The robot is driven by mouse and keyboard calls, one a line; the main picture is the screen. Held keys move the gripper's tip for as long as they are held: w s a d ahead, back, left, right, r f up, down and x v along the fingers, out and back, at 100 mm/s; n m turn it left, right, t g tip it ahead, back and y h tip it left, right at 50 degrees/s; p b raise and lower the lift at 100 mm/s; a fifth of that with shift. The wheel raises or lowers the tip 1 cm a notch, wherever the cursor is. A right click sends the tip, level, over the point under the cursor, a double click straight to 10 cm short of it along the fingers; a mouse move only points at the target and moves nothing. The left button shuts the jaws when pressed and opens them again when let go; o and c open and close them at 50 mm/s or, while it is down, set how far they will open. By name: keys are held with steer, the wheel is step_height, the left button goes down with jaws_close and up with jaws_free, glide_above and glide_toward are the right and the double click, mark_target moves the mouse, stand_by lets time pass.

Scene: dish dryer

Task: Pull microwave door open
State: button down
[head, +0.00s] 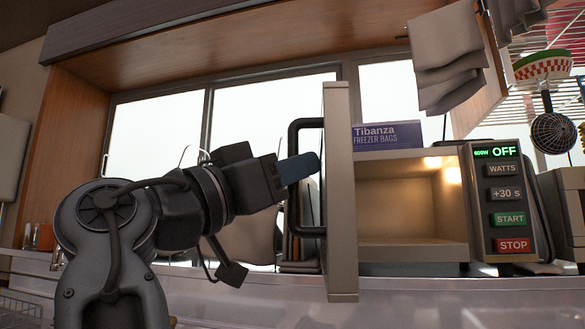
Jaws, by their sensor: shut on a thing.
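The microwave (502,205) stands on the counter, with its lit, empty-looking cavity (400,206) facing me and a control panel at its right. Its door (340,190) is swung wide open at the left and shows nearly edge-on. The black door handle (293,135) sticks out to the left of the door. My gripper (299,168) reaches in from the left and is shut on the handle's upright bar, about mid-height. The fingertips partly hide the bar.
A blue freezer bags box (388,135) sits on top of the microwave. Grey cloths (447,60) hang above it. A strainer (553,133) and a bowl (543,65) are at the upper right by a wire rack. A window (270,110) is behind.

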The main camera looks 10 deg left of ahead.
steer(key=c, duration=1.4)
jaws_free()
steer(key=shift+w, duration=0.1)
steer(key=v, duration=0.7)
steer(key=shift+s+a+f, duration=0.15)
steer(key=shift+s, duration=0.15)
steer(key=shift+p, duration=0.3)
